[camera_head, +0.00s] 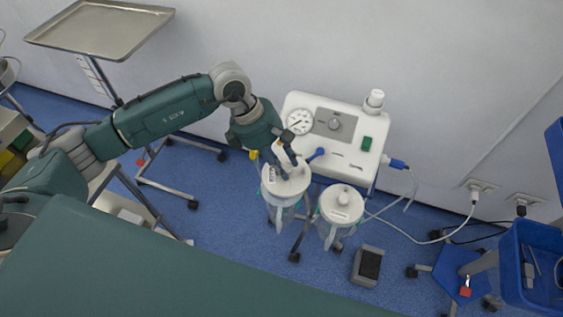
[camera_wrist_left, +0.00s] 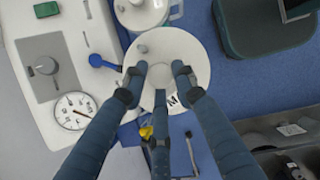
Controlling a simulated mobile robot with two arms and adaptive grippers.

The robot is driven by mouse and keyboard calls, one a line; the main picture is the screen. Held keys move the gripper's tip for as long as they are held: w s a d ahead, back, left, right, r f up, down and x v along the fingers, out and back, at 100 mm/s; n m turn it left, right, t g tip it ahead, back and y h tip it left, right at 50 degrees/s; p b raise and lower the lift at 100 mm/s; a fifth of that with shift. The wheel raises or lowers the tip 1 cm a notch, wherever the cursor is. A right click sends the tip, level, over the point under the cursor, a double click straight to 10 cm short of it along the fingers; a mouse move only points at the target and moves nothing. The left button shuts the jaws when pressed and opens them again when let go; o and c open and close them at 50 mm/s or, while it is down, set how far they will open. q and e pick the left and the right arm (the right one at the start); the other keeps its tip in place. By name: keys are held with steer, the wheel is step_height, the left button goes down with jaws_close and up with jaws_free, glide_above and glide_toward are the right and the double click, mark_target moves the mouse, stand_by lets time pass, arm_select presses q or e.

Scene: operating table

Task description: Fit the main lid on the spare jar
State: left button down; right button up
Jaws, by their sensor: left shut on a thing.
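My left gripper (camera_head: 284,168) is shut on the main lid (camera_head: 290,186), a white disc with a black "M" mark. In the left wrist view the gripper's fingers (camera_wrist_left: 160,80) close around the middle of this lid (camera_wrist_left: 192,52). In the head view the lid is over the left clear jar (camera_head: 280,212), which stands in front of the white pump unit. I cannot tell whether the lid touches its rim. The right jar (camera_head: 330,232) carries a white lid with a knob (camera_head: 343,201). No mark tells me which jar is the spare. My right gripper is not in view.
The white pump unit (camera_head: 350,150) with a gauge (camera_head: 299,121) stands close behind the jars. A blue connector (camera_head: 316,154) sits beside the held lid. A grey pedal (camera_head: 368,266) is on the floor. A metal tray (camera_head: 100,28) stands at upper left; a blue bin (camera_head: 530,245) is at right.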

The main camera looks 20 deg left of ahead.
arm_select(q)
steer(key=f+n, duration=0.1)
steer(key=n, duration=0.1)
steer(key=w+a+f+n+t, duration=0.1)
steer(key=n, duration=0.1)
steer(key=w+f+n+t+y, duration=0.1)
steer(key=n, duration=0.1)
steer(key=shift+w+a+f, duration=0.15)
steer(key=shift+w+f, duration=0.05)
steer(key=shift+f, duration=0.05)
steer(key=shift+w+a+f+n, duration=0.2)
steer(key=shift+a+f+n, duration=0.05)
steer(key=shift+n, duration=0.35)
steer(key=shift+y, duration=0.3)
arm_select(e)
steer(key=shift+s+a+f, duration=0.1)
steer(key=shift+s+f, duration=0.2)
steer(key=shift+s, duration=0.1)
arm_select(q)
steer(key=shift+b, duration=0.3)
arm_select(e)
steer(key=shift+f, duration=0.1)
